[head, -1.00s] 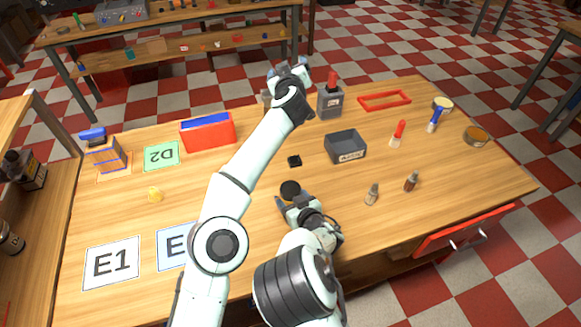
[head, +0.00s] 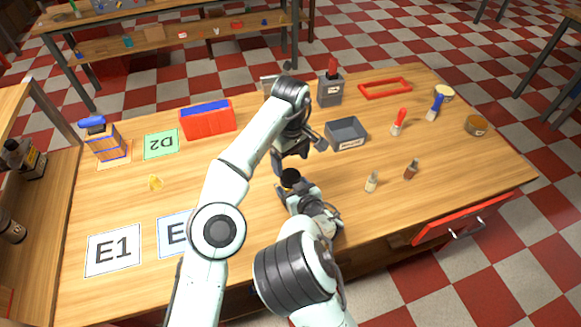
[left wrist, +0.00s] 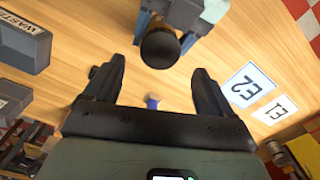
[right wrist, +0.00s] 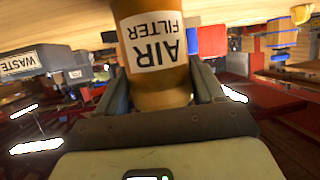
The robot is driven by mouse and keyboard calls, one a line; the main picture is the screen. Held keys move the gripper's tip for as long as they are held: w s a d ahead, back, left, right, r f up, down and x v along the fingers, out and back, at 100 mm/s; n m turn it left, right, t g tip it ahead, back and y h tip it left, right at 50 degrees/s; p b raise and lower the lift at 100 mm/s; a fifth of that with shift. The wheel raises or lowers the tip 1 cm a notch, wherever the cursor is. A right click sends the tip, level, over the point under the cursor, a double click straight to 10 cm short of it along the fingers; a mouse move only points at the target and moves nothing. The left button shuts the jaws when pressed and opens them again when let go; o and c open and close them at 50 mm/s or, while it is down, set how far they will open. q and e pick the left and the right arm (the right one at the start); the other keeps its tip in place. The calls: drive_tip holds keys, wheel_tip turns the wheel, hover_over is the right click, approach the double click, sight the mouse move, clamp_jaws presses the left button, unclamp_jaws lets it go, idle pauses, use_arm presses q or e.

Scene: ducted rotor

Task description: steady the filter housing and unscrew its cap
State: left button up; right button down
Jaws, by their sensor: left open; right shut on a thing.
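The filter housing (right wrist: 152,85) is an amber cylinder with a white AIR FILTER label. My right gripper (right wrist: 158,98) is shut around its body. In the head view the right gripper (head: 287,190) is low near the table's front side, with the black cap (head: 291,178) showing above it. My left gripper (head: 298,154) is open, just behind and above the cap. In the left wrist view the round black cap (left wrist: 160,47) lies ahead of the open fingers, near the gap between their tips. I see no contact there. The housing body is mostly hidden in the head view.
A grey WASTE bin (head: 346,134) stands right of my left gripper.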

sight(290, 176)
use_arm(q)
wheel_tip(290, 176, down, 7)
drive_tip(key=shift+r, duration=0.2)
drive_tip(key=shift+c, duration=0.3)
drive_tip(key=c, duration=1)
drive_tip(key=shift+n, duration=1.8)
drive_tip(key=shift+c, duration=0.2)
drive_tip(key=o, duration=1.2)
drive_tip(key=shift+r, duration=0.1)
